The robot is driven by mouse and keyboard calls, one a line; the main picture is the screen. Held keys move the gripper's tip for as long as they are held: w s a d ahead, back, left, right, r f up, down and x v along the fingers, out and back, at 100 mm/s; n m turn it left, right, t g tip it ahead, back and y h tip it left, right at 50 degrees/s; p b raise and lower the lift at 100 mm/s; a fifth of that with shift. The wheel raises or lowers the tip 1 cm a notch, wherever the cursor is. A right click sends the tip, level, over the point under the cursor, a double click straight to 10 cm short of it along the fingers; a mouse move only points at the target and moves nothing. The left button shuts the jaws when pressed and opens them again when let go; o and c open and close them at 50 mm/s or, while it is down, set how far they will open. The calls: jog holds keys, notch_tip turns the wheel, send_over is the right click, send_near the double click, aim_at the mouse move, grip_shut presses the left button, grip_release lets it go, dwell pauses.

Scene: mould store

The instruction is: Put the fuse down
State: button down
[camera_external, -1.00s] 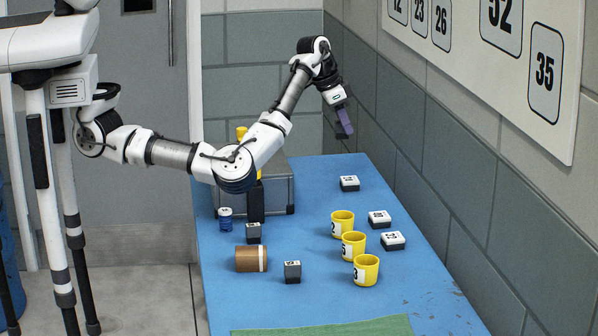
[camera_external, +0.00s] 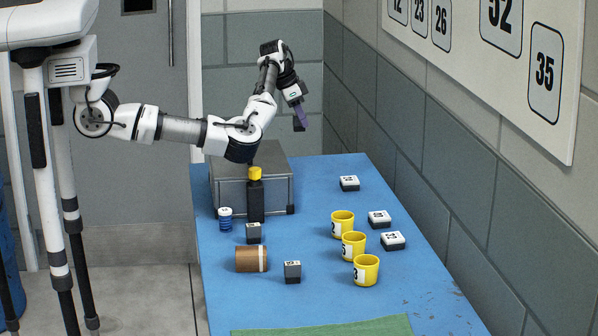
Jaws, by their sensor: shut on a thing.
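My gripper (camera_external: 300,122) is at the end of my raised arm, above the back of the blue table and pointing down. It is shut on the fuse, and a slim purple piece with a dark end shows at the jaws. The view is too small to tell the fuse clearly from the fingers. The gripper and what it holds are clear of the table and the things on it.
The blue table (camera_external: 310,285) holds a grey case (camera_external: 270,178), a black bottle with yellow cap (camera_external: 255,198), a blue-white container (camera_external: 225,220), a brown cylinder (camera_external: 248,259), three yellow cups (camera_external: 366,272) and several small dark-and-white blocks (camera_external: 292,272). A wall stands right.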

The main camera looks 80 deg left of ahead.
notch_tip(320, 180, down, 13)
jog(key=p, duration=0.3)
jog(key=shift+f, duration=0.2)
jog(key=c, duration=1.3)
grip_release()
jog(key=shift+c, duration=0.2)
jog(key=shift+r, duration=0.1)
jog(key=b+v, duration=0.3)
jog(key=v, duration=0.9)
jog(key=shift+r, duration=0.1)
